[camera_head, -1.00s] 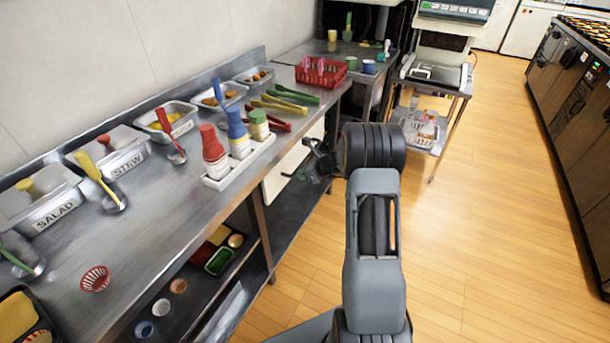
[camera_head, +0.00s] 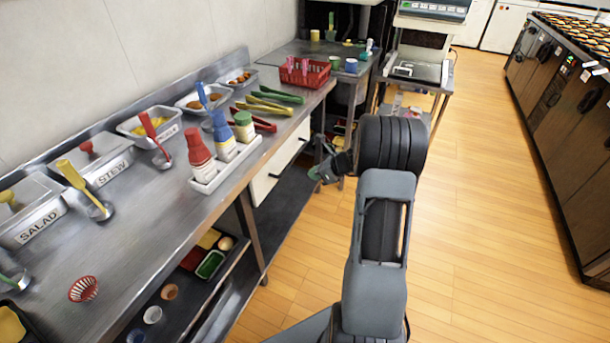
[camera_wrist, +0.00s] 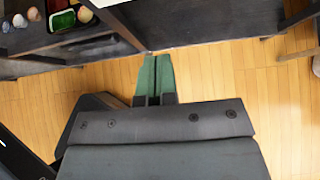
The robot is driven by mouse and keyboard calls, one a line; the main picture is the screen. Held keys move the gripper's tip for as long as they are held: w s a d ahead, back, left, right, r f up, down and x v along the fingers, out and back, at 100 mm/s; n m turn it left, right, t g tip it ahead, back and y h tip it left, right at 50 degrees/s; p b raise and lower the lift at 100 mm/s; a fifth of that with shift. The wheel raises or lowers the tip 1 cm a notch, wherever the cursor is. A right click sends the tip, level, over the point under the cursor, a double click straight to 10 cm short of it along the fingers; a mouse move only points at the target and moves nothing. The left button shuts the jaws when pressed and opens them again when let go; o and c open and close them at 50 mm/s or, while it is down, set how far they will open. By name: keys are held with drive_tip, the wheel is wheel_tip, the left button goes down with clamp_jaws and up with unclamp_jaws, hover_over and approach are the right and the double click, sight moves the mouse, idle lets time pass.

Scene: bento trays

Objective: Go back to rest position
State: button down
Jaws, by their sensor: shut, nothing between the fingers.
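My gripper (camera_wrist: 153,80) shows in the wrist view as two green fingers side by side, shut with nothing between them. It points at the wooden floor beside the counter's lower shelf. In the head view my gripper (camera_head: 316,174) is small and partly hidden behind my arm. It hangs in the aisle just right of the steel counter (camera_head: 140,235), below the level of its top.
A white rack (camera_head: 205,186) of red, blue and green bottles stands near the counter's edge. A red paper cup (camera_head: 83,288) lies on the counter. A lower shelf (camera_wrist: 60,48) holds small cups. Wooden floor (camera_head: 480,230) is clear to the right.

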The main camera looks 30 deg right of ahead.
drive_tip(key=s+n+g, duration=0.3)
drive_tip(key=s+n, duration=0.4)
drive_tip(key=s+a+r+n+g+h+p, duration=0.25)
drive_tip(key=s+a+r+n+p, duration=0.25)
drive_tip(key=s+a+r+n, duration=0.3)
drive_tip(key=s+a+r+n+h+p, duration=0.1)
drive_tip(key=s+a+r+n+p, duration=0.2)
drive_tip(key=r, duration=0.3)
drive_tip(key=s+a+r+n+h+p, duration=0.1)
drive_tip(key=s+a+r+n+p, duration=0.2)
drive_tip(key=r+n, duration=0.3)
drive_tip(key=s+a+r+n+t+h+p, duration=0.1)
drive_tip(key=s+a+r+n+p, duration=0.1)
drive_tip(key=r, duration=0.6)
drive_tip(key=a+n+p, duration=0.1)
drive_tip(key=n+p, duration=0.1)
drive_tip(key=shift+s+a+n+h, duration=0.3)
drive_tip(key=shift+s+h, duration=0.05)
drive_tip(key=shift+s, duration=0.05)
